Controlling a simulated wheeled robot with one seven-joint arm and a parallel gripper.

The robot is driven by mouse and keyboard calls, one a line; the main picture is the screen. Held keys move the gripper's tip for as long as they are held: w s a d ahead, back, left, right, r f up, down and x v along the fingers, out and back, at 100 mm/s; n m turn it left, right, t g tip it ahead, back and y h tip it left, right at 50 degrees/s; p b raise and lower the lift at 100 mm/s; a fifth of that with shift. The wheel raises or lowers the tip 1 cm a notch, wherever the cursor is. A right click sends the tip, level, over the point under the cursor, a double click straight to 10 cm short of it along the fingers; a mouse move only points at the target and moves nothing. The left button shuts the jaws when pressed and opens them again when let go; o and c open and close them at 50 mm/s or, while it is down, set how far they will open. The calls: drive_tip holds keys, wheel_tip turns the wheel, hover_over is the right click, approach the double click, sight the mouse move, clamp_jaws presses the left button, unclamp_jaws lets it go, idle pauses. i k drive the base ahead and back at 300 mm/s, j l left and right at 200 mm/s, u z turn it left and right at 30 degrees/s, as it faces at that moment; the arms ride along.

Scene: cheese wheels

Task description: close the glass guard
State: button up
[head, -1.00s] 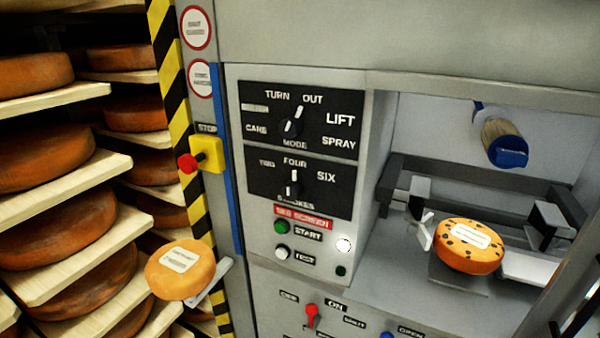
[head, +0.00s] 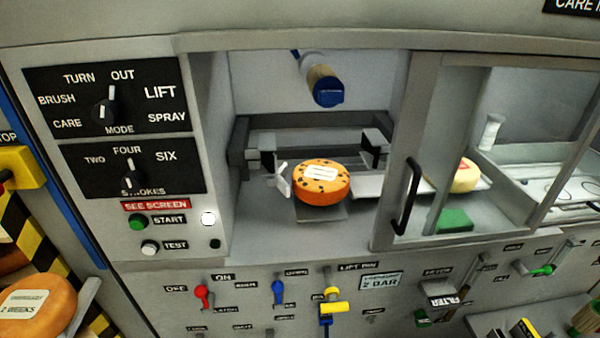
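The glass guard (head: 437,160) is a framed sliding pane with a black upright handle (head: 406,197) on its left frame. It stands to the right of the machine's opening, so the left part of the chamber is uncovered. An orange cheese wheel (head: 322,184) with dark spots and a white label sits inside the open chamber on a small support. A paler cheese (head: 466,176) shows behind the glass. My gripper is not in view.
A control panel (head: 115,130) with knobs is left of the opening. Below are a red switch (head: 201,296), a blue switch (head: 278,292) and a yellow valve (head: 334,308). A labelled cheese (head: 38,308) is at lower left. A blue-ended roller (head: 325,88) hangs in the chamber.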

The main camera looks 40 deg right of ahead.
sight(421, 70)
drive_tip(key=z, duration=1.25)
drive_tip(key=k+l+z, duration=0.4)
drive_tip(key=i+j, duration=0.1)
